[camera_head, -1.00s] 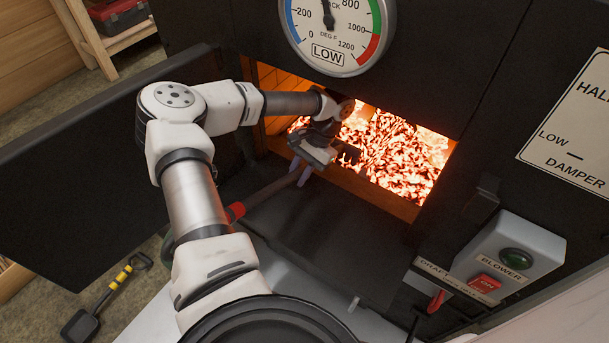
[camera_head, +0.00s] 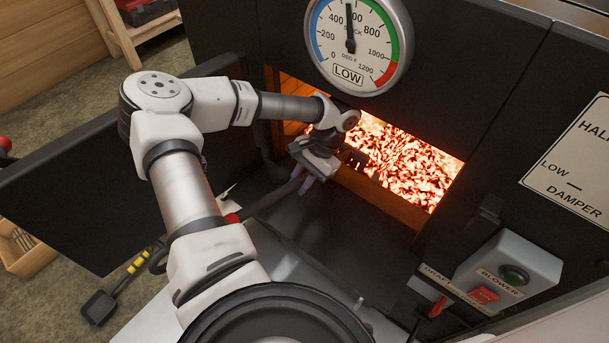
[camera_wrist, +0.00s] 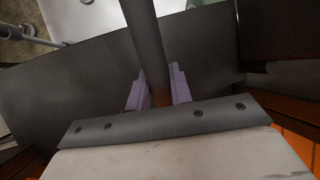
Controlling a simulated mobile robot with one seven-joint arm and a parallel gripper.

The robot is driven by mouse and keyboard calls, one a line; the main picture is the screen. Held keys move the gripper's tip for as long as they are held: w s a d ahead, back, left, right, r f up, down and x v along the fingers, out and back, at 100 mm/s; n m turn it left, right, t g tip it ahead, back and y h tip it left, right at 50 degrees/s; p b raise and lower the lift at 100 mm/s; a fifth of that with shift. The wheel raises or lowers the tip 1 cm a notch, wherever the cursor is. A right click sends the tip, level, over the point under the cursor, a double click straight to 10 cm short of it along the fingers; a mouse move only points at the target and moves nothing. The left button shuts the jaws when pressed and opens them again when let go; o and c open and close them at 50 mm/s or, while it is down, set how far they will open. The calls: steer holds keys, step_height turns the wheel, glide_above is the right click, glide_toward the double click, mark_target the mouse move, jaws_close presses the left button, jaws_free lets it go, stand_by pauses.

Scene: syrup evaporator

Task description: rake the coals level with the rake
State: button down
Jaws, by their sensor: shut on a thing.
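The glowing orange coals (camera_head: 405,165) fill the open firebox in the head view. My gripper (camera_head: 304,184) is at the left part of the firebox opening. It is shut on the rake's dark handle (camera_head: 265,202), which slants down and left to a red part (camera_head: 232,217). In the wrist view the handle (camera_wrist: 147,45) runs between the two pale purple fingers of my gripper (camera_wrist: 158,90). A dark toothed piece (camera_head: 354,158), perhaps the rake's head, shows against the coals beside my wrist. The far left of the coal bed is hidden behind my arm.
The open firebox door (camera_head: 110,195) stands at left, close to my arm. A stack gauge (camera_head: 358,45) hangs above the opening. A blower switch box (camera_head: 510,272) and draft lever (camera_head: 437,306) are at right. A shovel (camera_head: 100,305) lies on the floor at lower left.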

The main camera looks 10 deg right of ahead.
mark_target(271, 195)
steer(key=s+a+r+p, duration=0.1)
steer(key=s+a, duration=0.1)
steer(key=s+a+r+t+h+p, duration=0.1)
steer(key=s+a+r, duration=0.1)
steer(key=a, duration=0.1)
steer(key=s+a+r+h, duration=0.1)
steer(key=s+a+r, duration=0.1)
steer(key=a, duration=0.1)
steer(key=shift+s+a+t+p, duration=0.1)
steer(key=shift+s+t+p, duration=0.1)
steer(key=shift+t+p, duration=0.2)
steer(key=s+a+r+t+h+p, duration=0.1)
steer(key=s+a+r+p, duration=0.1)
steer(key=s+a+p, duration=0.8)
steer(key=s+a, duration=0.3)
steer(key=a, duration=0.4)
steer(key=shift+s+a+r+h+p, duration=0.2)
steer(key=shift+r+h+p, duration=0.15)
steer(key=shift+r+h, duration=0.05)
